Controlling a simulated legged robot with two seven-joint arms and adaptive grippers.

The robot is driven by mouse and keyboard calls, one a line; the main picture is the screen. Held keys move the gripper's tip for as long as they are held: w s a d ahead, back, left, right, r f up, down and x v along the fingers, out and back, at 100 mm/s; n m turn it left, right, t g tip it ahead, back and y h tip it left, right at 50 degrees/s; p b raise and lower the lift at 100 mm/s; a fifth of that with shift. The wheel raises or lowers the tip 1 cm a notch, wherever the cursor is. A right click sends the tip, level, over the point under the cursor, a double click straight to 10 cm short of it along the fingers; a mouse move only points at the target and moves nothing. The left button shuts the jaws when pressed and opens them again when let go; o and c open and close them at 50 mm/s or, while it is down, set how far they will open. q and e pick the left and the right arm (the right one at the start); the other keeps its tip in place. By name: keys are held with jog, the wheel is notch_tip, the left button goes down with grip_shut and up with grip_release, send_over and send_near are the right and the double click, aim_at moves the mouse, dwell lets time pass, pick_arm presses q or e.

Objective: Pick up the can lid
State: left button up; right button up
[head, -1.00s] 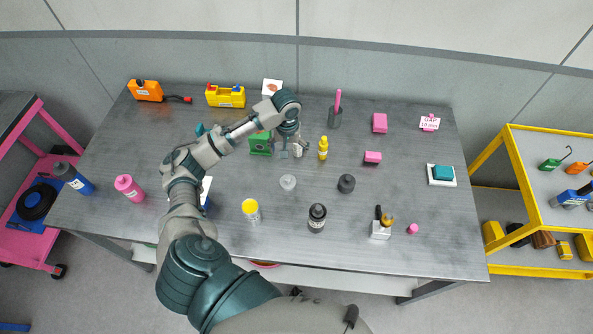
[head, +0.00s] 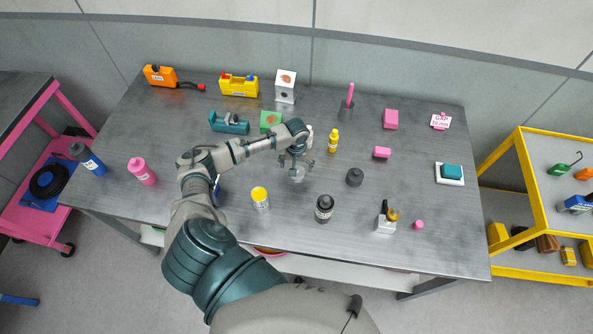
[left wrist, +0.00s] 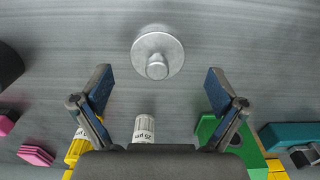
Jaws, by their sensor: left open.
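The can lid is a small silvery round disc with a knob in its middle, lying on the grey table. In the left wrist view the can lid (left wrist: 158,53) is just beyond the fingertips, centred between them. In the head view the can lid (head: 297,175) is partly covered by my left gripper (head: 297,164). The left gripper also shows in the left wrist view (left wrist: 159,85), with its two fingers wide apart and nothing between the tips. My right gripper is not in view.
A yellow-topped can (head: 260,197), a dark jar (head: 355,177), a dark bottle (head: 324,208) and a yellow bottle (head: 333,140) stand around the lid. A green block (head: 270,120) and a white labelled cylinder (left wrist: 144,128) are close to the gripper.

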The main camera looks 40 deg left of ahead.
pick_arm(q)
notch_tip(320, 180, down, 2)
jog(key=shift+w+d, duration=0.1)
jog(key=c, duration=1.8)
grip_shut()
jog(key=shift+s+d, duration=0.1)
jog(key=shift+s, duration=0.1)
